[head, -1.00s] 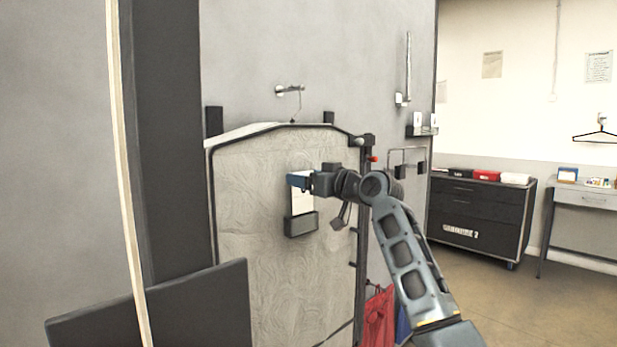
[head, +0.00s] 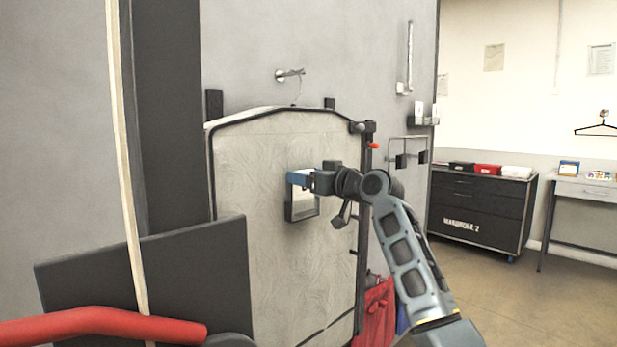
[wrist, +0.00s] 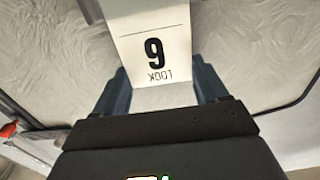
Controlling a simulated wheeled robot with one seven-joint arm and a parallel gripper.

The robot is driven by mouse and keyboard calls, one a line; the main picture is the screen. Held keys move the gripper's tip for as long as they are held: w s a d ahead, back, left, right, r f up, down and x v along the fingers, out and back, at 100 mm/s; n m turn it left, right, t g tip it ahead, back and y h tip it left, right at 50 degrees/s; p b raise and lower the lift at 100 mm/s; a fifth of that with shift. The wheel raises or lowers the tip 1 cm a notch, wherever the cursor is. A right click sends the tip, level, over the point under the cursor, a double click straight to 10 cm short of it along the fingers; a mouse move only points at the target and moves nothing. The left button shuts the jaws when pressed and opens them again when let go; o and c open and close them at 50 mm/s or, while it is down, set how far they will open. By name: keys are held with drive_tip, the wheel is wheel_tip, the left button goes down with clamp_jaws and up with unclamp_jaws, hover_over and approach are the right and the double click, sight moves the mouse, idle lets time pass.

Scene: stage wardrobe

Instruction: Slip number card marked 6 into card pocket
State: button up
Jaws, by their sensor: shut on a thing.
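My gripper (head: 300,179) is shut on the white number card (head: 303,196), in front of the pale patterned garment bag (head: 270,245). The card hangs below the blue fingertips, at the dark card pocket (head: 303,217) on the bag. Dark edges of the pocket show beside and below the card; I cannot tell how far the card is inside it. In the wrist view the card (wrist: 178,36) lies beyond the fingers, with a black numeral and the word LOOK upside down. The pocket is not clear there.
A wall hook (head: 290,75) is above the bag, and a dark rail with a red knob (head: 374,145) runs along its right side. A red bar (head: 100,322) and dark panel (head: 190,265) fill the lower left. A black drawer cabinet (head: 480,210) stands right.

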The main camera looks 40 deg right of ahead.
drive_tip(key=o, duration=1)
drive_tip(key=shift+o, duration=0.2)
drive_tip(key=s+b, duration=0.1)
drive_tip(key=s, duration=0.6)
drive_tip(key=shift+s+d, duration=0.15)
drive_tip(key=shift+s, duration=0.25)
drive_tip(key=shift+f, duration=0.1)
